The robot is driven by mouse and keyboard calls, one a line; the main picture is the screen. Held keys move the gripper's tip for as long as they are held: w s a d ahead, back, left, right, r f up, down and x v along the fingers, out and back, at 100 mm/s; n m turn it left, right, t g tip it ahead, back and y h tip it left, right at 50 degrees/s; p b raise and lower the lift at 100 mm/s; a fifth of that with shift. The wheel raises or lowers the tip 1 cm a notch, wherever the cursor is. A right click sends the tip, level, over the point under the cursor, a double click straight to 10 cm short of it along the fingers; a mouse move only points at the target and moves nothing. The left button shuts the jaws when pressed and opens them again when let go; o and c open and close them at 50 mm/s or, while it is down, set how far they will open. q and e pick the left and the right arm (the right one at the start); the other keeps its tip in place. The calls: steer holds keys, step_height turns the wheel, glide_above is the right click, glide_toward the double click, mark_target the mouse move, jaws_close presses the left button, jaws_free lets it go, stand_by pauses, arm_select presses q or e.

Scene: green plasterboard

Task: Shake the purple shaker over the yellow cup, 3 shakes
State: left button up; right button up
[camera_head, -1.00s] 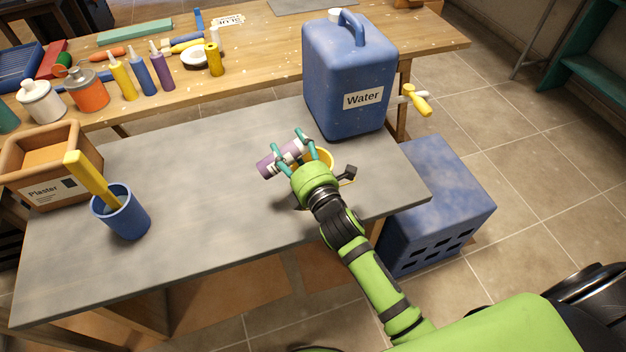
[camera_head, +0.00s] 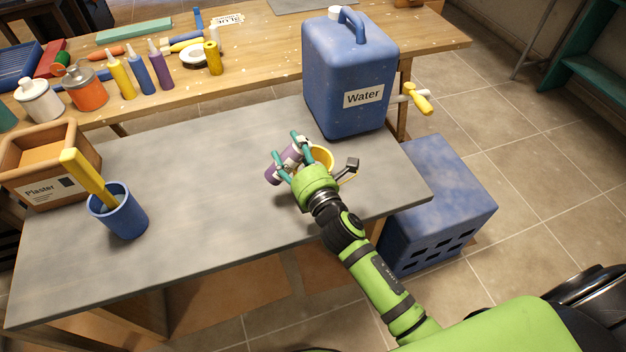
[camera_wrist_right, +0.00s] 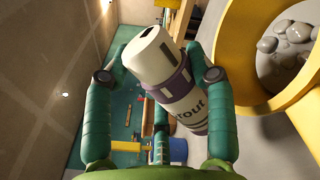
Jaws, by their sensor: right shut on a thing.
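The purple shaker (camera_head: 284,164) has a white label and a pale cap. My right gripper (camera_head: 286,154) is shut on it and holds it tilted above the grey table. In the right wrist view the shaker (camera_wrist_right: 172,80) sits between the two teal fingers (camera_wrist_right: 155,85), and its label reads in part "rout". The yellow cup (camera_head: 322,155) is just right of the shaker, partly hidden behind the gripper. In the right wrist view the cup (camera_wrist_right: 230,40) is at the upper right with grey lumps inside. My left gripper is not in view.
The blue water container (camera_head: 348,80) stands behind the cup. A blue cup (camera_head: 122,215) with a yellow-handled tool and a plaster box (camera_head: 75,190) are at the left. The grey table (camera_head: 200,180) between is clear.

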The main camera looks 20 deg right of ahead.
steer(key=shift+r, duration=0.15)
step_height(320, 180, up, 7)
steer(key=p, duration=0.7)
steer(key=n, duration=0.5)
steer(key=shift+r+p, duration=0.1)
steer(key=shift+p, duration=0.25)
steer(key=n+p, duration=0.1)
steer(key=n, duration=0.3)
steer(key=shift+n, duration=0.4)
